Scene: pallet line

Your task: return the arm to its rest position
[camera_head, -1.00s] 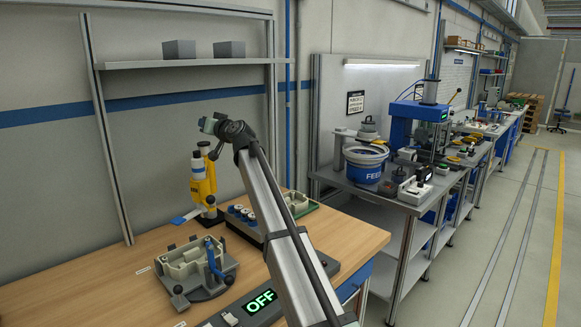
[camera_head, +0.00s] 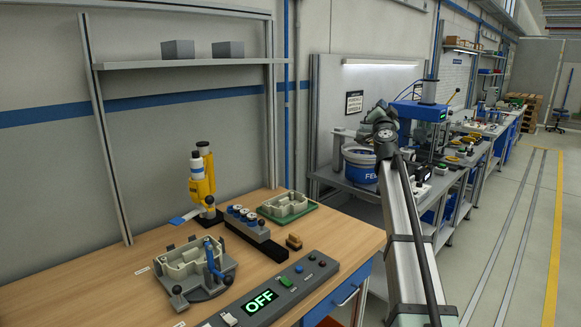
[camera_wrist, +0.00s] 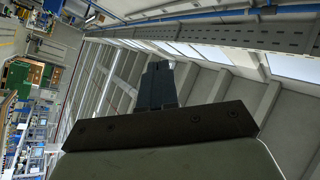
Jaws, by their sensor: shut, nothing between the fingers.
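My arm is raised in the head view, to the right of the wooden workbench (camera_head: 150,275). My gripper (camera_head: 378,112) is at its top end, small and partly hidden by the wrist, in front of the bench with the blue bucket (camera_head: 359,170). In the wrist view my gripper's fingers (camera_wrist: 158,82) are together with nothing between them. They point up toward the ceiling and wall, and touch nothing.
The workbench holds a grey fixture (camera_head: 195,270), a yellow tool on a stand (camera_head: 203,180), a row of cylinders (camera_head: 245,221), a green-based tray (camera_head: 287,206) and a control panel reading OFF (camera_head: 262,300). A blue press (camera_head: 420,112) stands behind the arm. The floor aisle (camera_head: 500,240) is clear.

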